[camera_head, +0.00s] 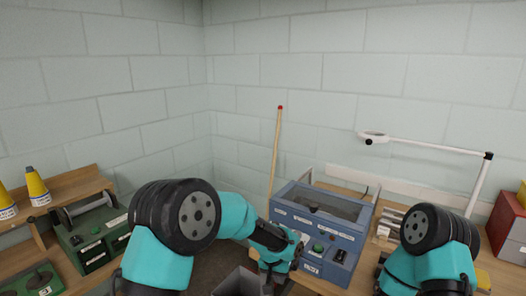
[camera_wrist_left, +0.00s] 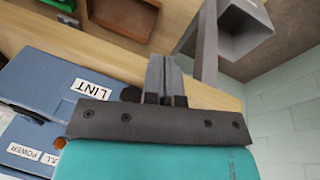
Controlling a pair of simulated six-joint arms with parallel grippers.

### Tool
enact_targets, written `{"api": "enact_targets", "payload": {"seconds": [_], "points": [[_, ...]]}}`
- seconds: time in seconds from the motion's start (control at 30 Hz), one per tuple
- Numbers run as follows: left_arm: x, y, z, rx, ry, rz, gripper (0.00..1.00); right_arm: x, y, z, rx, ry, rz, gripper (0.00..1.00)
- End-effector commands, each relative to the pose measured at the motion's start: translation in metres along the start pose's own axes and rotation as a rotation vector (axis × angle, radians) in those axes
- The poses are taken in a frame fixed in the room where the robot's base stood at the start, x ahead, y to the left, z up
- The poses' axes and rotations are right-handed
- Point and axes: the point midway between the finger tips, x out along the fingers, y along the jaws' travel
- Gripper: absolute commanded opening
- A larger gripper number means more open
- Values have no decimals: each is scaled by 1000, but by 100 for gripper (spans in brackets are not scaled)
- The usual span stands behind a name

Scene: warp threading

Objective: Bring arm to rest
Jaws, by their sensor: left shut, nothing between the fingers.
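My left gripper shows in the left wrist view (camera_wrist_left: 163,62) with its two grey fingers together and nothing between them. In the head view my left arm reaches in from the left and bends down at the wrist, beside the front left corner of the blue machine (camera_head: 340,240). Its fingertips are hard to make out there. In the left wrist view the fingers point over the wooden table (camera_wrist_left: 110,62), with the machine's "LINT" and "POWER" labels to the left. My right arm is folded at the lower right of the head view; its gripper does not show.
A grey open bin (camera_head: 240,282) stands below my left wrist, also at the upper right of the wrist view (camera_wrist_left: 238,28). A red-tipped stick (camera_head: 277,150) stands upright behind the machine. A white lamp arm (camera_head: 435,147), green device (camera_head: 90,240) and red box (camera_head: 507,226) stand around.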

Motion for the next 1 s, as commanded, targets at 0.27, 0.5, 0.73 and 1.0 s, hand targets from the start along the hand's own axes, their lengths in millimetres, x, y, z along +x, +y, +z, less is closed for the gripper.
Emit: {"api": "enact_targets", "payload": {"seconds": [0.27,0.5,0.73,1.0], "points": [[73,-102,111,-186,-8,76,0,0,0,0,0,0,0,0],[108,-159,229,-368,10,107,0,0,0,0,0,0,0,0],[116,-183,335,-526,27,99,0,0,0,0,0,0,0,0],[114,-186,372,-580,37,87,0,0,0,0,0,0,0,0]]}}
